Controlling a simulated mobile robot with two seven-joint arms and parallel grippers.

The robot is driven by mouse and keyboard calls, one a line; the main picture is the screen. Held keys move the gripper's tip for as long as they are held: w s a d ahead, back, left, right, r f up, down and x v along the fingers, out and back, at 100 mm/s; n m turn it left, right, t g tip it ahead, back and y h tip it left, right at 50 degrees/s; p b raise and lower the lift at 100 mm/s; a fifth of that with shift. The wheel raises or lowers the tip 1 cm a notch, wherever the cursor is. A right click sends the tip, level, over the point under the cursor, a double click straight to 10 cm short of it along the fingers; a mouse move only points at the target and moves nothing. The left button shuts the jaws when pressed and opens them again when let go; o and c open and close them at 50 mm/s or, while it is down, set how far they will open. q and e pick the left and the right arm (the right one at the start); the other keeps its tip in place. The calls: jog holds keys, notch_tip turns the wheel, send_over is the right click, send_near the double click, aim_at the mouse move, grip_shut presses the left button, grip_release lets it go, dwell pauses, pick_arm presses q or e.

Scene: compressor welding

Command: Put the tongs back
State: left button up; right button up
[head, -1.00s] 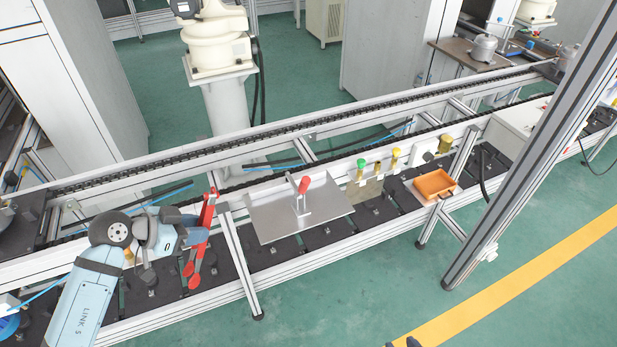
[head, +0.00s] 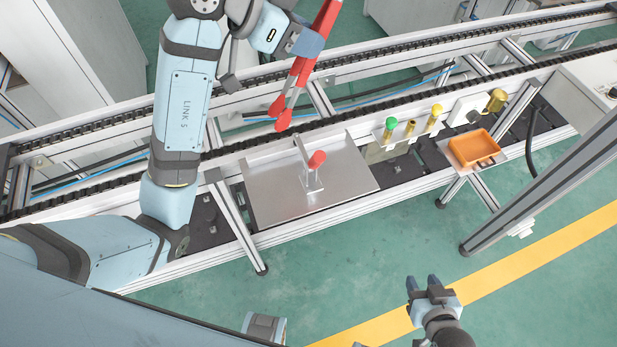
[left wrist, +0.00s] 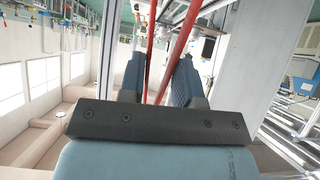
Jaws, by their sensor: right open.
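The red tongs (head: 301,72) are held in my left gripper (head: 308,42), high in the head view, with their rounded ends pointing down. They hang in front of the conveyor rail, above and behind the metal plate (head: 265,195), apart from it. In the left wrist view the red tongs (left wrist: 150,50) pass between the two blue fingers of my left gripper (left wrist: 160,75). The upper part of the tongs is cut off by the head view's top edge. My right gripper (head: 424,287) is open and empty, low over the green floor near the yellow line.
A red-handled clamp (head: 314,172) stands on the metal plate. To its right are a small holder with green- and yellow-topped pieces (head: 411,128) and an orange tray (head: 474,148). A slanted aluminium post (head: 560,180) stands at the right. The floor in front is clear.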

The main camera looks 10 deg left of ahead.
pick_arm(q)
notch_tip(320, 180, down, 19)
jog(key=shift+s+d, duration=0.15)
jog(key=shift+s, duration=0.1)
dwell(0.4)
jog(key=shift+f, duration=0.15)
jog(key=shift+f, duration=0.1)
jog(key=shift+f, duration=0.35)
jog(key=o, duration=0.5)
jog(key=shift+o, duration=0.3)
jog(key=shift+r, duration=0.1)
